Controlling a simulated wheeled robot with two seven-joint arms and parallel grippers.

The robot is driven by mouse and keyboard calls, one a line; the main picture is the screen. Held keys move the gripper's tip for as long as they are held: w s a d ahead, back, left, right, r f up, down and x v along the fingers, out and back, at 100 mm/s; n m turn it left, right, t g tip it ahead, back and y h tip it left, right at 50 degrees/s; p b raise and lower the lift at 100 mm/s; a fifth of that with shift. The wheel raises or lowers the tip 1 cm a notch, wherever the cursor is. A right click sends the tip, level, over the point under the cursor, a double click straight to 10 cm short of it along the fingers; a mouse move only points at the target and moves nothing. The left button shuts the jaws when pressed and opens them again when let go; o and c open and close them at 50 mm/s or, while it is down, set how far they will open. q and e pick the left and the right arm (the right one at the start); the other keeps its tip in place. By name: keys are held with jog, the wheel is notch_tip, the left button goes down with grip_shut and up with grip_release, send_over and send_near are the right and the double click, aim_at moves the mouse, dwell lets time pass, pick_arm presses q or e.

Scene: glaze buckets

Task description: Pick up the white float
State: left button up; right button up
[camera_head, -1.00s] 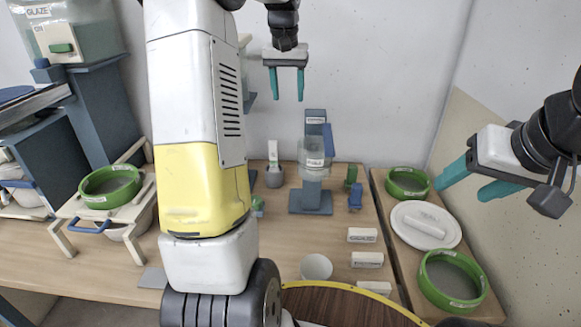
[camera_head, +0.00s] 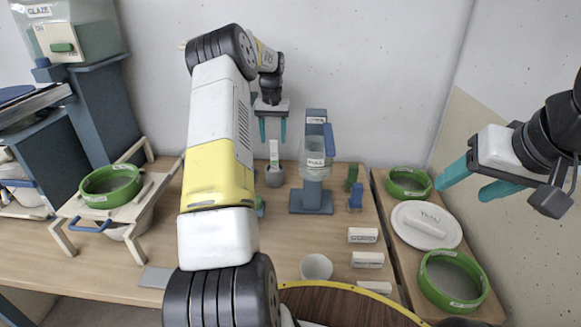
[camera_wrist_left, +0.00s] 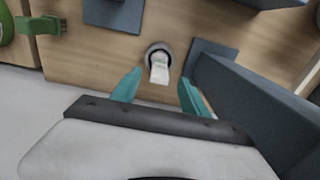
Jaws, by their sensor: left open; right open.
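A white labelled piece (camera_head: 274,152), which looks like the white float, stands upright in a small grey cup (camera_head: 275,178) at the back of the table. Its label is too small to read. My left gripper (camera_head: 272,136) is open above it, pointing down, with nothing held. In the left wrist view the piece (camera_wrist_left: 159,70) and cup (camera_wrist_left: 150,48) lie between and just beyond the open fingers (camera_wrist_left: 156,83). My right gripper (camera_head: 462,180) is open and empty at the right, above the side board.
A blue-grey stand (camera_head: 312,199) with a clear vessel is right of the cup. Green-rimmed sieves (camera_head: 111,184) (camera_head: 452,296), a white lid (camera_head: 437,243), labelled white blocks (camera_head: 362,235) and a white cup (camera_head: 316,267) stand around. A dark column (camera_wrist_left: 235,105) is close right of the left gripper.

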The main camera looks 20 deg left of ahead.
pick_arm(q)
send_over(275, 169)
notch_tip(275, 169, down, 7)
jog(key=shift+w+a+f, duration=0.15)
jog(key=shift+f, duration=0.05)
jog(key=shift+c, duration=0.4)
grip_shut()
jog(key=shift+r, duration=0.1)
dwell(1.0)
